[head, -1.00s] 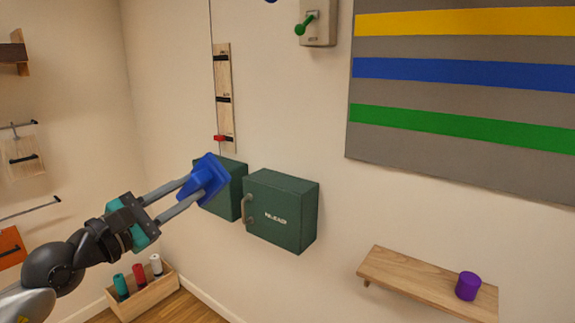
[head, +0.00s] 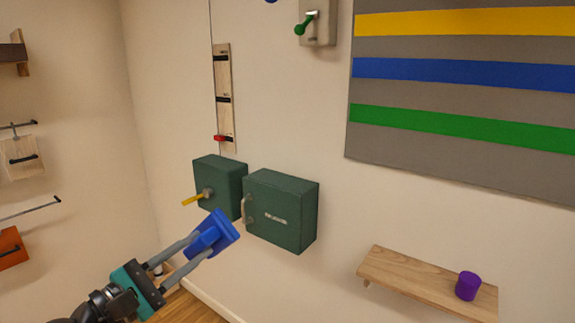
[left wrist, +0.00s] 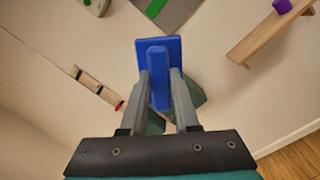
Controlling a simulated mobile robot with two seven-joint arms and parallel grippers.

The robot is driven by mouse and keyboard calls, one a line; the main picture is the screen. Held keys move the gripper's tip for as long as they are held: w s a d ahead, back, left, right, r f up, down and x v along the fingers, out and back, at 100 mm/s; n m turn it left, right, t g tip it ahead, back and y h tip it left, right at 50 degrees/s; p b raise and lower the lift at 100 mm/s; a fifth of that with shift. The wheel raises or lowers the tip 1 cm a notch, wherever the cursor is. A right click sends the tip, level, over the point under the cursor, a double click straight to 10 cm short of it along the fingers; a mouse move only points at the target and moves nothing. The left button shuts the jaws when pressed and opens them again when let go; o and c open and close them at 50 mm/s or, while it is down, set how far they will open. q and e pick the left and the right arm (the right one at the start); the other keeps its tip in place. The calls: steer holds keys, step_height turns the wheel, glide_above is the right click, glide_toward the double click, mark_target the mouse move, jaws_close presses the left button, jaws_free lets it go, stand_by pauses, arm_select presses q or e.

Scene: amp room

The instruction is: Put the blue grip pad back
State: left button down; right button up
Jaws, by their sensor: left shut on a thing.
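The blue grip pad (head: 222,232) is a flat blue plate with a raised handle bar on its back. My left gripper (head: 200,245) is shut on that bar and holds the pad in the air, below and in front of the green boxes in the head view. In the left wrist view, the pad (left wrist: 158,75) sits between the two grey fingers, its plate beyond the fingertips. A grey board (head: 450,90) with yellow, blue and green stripes hangs on the wall at the upper right. No pad is seen on it. My right gripper is not in view.
Two green wall boxes, one with a yellow lever (head: 218,185) and one with a handle (head: 285,210), stick out behind the pad. A wooden shelf (head: 400,275) with a purple cylinder (head: 468,286) is at the lower right. A green-lever switch (head: 318,22) is above.

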arm_select(q)
steer(key=s+d+f, duration=0.1)
steer(key=s+f, duration=0.4)
steer(key=s, duration=0.3)
steer(key=s+d+f, duration=0.2)
steer(key=s+f, duration=0.3)
steer(key=s, duration=0.3)
steer(key=shift+w+a+r+n+t+y, duration=1.5)
steer(key=shift+n+y, duration=2.1)
steer(key=shift+y, duration=2)
step_height(320, 180, down, 24)
steer(key=b, duration=2.4)
steer(key=shift+s+d+f+t, duration=0.15)
steer(key=shift+s+d+t, duration=0.15)
steer(key=shift+s+d, duration=0.1)
steer(key=shift+w, duration=0.15)
